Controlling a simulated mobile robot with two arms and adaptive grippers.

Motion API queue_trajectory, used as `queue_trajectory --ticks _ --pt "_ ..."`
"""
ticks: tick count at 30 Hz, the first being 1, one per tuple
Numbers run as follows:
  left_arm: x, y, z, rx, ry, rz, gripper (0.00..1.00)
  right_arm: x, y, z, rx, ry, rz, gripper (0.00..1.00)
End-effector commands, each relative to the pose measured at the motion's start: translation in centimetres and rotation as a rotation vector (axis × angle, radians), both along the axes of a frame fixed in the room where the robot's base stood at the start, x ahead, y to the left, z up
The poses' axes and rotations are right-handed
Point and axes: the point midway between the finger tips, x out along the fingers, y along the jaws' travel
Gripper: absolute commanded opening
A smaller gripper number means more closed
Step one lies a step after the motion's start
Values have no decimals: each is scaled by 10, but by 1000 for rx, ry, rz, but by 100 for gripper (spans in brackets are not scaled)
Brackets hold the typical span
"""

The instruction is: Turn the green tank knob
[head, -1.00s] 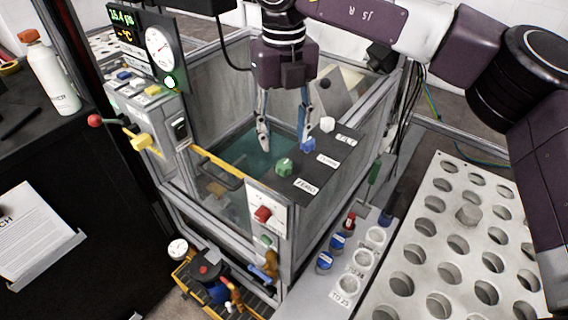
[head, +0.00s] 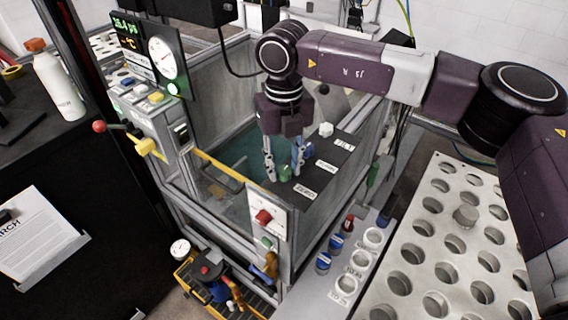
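The green tank knob (head: 285,173) sits on the dark panel (head: 318,178) along the tank's right side, nearest the front of a row of knobs. My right gripper (head: 284,174) points down over it. One finger is on the left of the knob and the other on the right. The fingers are apart, and small gaps seem to show beside the knob; contact cannot be made out clearly. A blue knob (head: 308,150) is just behind the right finger, and a white knob (head: 326,129) is farther back. My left gripper is not in view.
The glass-walled tank with a yellow-edged handle (head: 222,171) is left of the gripper. A red button (head: 263,217) is on the front box. A perforated tray (head: 425,247) and several blue-capped and red-capped vials stand at right. A gauge panel (head: 160,55) rises at back left.

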Motion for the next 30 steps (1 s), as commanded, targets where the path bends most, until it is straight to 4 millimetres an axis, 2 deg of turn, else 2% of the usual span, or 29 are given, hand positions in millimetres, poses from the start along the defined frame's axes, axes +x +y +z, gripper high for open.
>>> queue_trajectory --ticks 1,6,17,30 --pt "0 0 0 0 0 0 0 0 0 0 0 0 0 21" --pt "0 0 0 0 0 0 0 0 0 0 0 0 0 3" --pt "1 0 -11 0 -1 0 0 0 0 -2 1 -2 63 3" --pt "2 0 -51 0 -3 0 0 0 0 -3 2 -1 413 3"
